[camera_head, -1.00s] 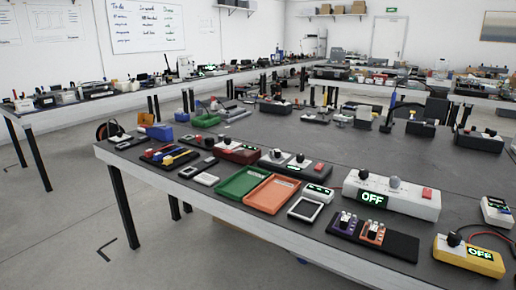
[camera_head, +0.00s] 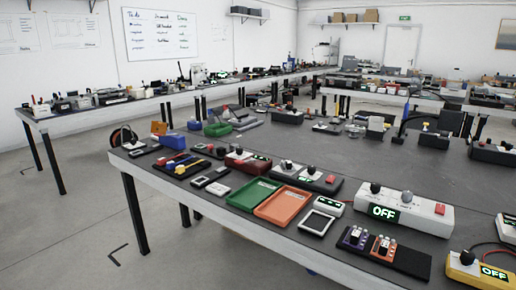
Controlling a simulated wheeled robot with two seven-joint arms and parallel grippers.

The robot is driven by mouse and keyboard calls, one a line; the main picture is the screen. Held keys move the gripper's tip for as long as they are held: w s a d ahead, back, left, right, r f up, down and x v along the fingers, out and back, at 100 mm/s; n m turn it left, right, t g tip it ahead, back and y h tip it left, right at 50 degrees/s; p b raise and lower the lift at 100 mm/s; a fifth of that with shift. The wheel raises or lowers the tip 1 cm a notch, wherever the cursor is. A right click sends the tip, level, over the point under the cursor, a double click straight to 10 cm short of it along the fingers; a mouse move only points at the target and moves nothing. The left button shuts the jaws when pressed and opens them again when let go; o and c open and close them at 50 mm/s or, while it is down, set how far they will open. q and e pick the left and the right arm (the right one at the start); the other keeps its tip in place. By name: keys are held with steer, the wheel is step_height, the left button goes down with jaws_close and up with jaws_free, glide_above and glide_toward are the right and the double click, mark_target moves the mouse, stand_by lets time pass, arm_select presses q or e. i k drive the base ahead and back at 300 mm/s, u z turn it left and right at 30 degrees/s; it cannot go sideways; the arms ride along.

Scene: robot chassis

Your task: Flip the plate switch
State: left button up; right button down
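A flat white-framed plate with a grey square face (camera_head: 318,223) lies near the front edge of the long dark table, right of an orange tray; it may be the plate switch, but I cannot tell for sure. A smaller white plate (camera_head: 217,189) lies further left, in front of the green tray's left end, and could also be a switch. The position of either switch face is too small to read. Neither of my grippers is in view.
The dark table (camera_head: 330,158) holds a green tray (camera_head: 253,194), an orange tray (camera_head: 282,206), a white box reading OFF (camera_head: 405,211), a yellow box reading OFF (camera_head: 481,270) and a black base with two small modules (camera_head: 411,262). Grey floor (camera_head: 80,235) is clear at left.

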mark_target(330, 180)
steer(key=k, duration=1.25)
steer(key=z, duration=0.75)
steer(key=i, duration=1.9)
steer(key=u, duration=1)
